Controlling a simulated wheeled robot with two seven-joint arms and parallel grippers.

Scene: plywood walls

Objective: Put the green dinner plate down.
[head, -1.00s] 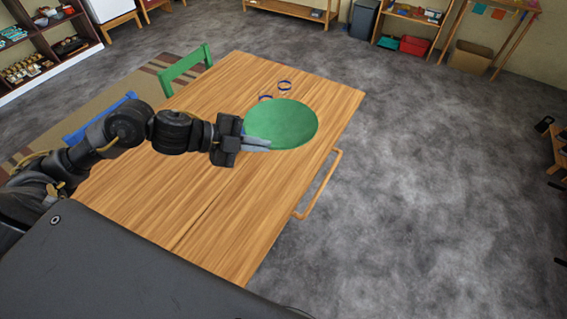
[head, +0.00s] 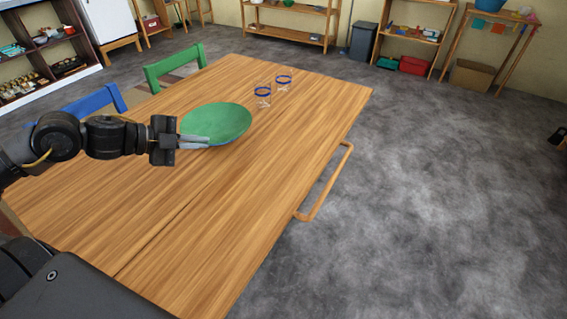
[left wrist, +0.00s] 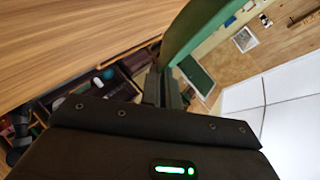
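The green dinner plate (head: 222,120) is in my left gripper (head: 195,143), which is shut on its near left rim. The plate is about level, over the wooden table (head: 215,190); whether any part touches the top I cannot tell. In the left wrist view the plate (left wrist: 190,30) shows edge-on beside the gripper fingers (left wrist: 160,85), with the table (left wrist: 60,45) at the upper left. My right gripper is in neither view.
Two clear glasses with blue bands, one nearer (head: 263,95) and one farther (head: 284,78), stand right of the plate. A green chair (head: 172,66) and a blue chair (head: 97,100) line the table's left side. The near tabletop is clear.

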